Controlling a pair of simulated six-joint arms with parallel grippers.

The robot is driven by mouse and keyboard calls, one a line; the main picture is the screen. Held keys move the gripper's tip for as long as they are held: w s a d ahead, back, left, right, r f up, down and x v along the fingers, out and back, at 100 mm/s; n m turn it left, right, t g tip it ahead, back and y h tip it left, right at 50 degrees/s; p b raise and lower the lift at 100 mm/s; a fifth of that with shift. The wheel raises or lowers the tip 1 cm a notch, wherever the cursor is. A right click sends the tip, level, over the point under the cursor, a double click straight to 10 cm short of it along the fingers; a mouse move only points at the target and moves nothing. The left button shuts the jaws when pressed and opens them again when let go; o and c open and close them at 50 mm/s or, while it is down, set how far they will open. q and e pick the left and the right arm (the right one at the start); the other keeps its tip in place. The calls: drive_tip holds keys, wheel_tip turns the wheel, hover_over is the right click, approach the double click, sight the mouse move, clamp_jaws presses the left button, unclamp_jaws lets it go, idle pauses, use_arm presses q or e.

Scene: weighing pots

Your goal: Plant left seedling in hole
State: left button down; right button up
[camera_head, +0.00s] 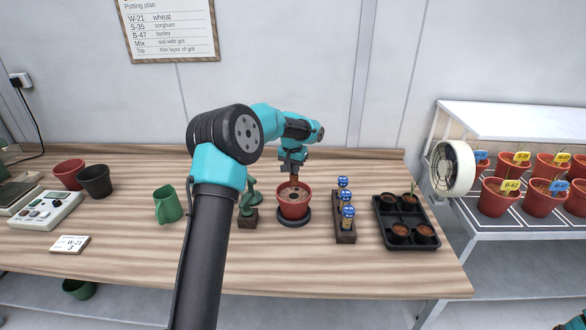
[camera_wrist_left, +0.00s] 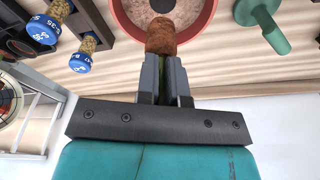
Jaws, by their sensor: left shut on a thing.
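My left gripper (camera_head: 293,173) points down over the terracotta pot (camera_head: 293,208), which stands on a dark round base. It is shut on the seedling, whose brown root plug (camera_wrist_left: 160,36) sticks out past the fingertips in the left wrist view. A little green shows between the fingers (camera_wrist_left: 161,75); the rest of the seedling is hidden by the gripper. The plug is over the pale, gritty soil (camera_wrist_left: 195,12) inside the pot rim. A dark spot shows in the soil beside the plug; whether the plug touches the soil I cannot tell. My right gripper is not in view.
A black seedling tray (camera_head: 383,237) lies to the right, with a rack of blue-capped vials (camera_head: 345,237) before it.

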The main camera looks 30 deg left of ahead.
sight(293, 176)
use_arm(q)
drive_tip(key=shift+f, duration=0.1)
drive_tip(key=shift+f, duration=2.4)
drive_tip(key=shift+f, duration=2.6)
drive_tip(key=c, duration=0.6)
unclamp_jaws()
drive_tip(key=shift+r, duration=0.1)
drive_tip(key=shift+s+r, duration=0.2)
drive_tip(key=shift+r, duration=1)
drive_tip(key=shift+s+r, duration=0.2)
drive_tip(key=shift+r, duration=1)
drive_tip(key=shift+s+r, duration=0.2)
drive_tip(key=shift+r, duration=1)
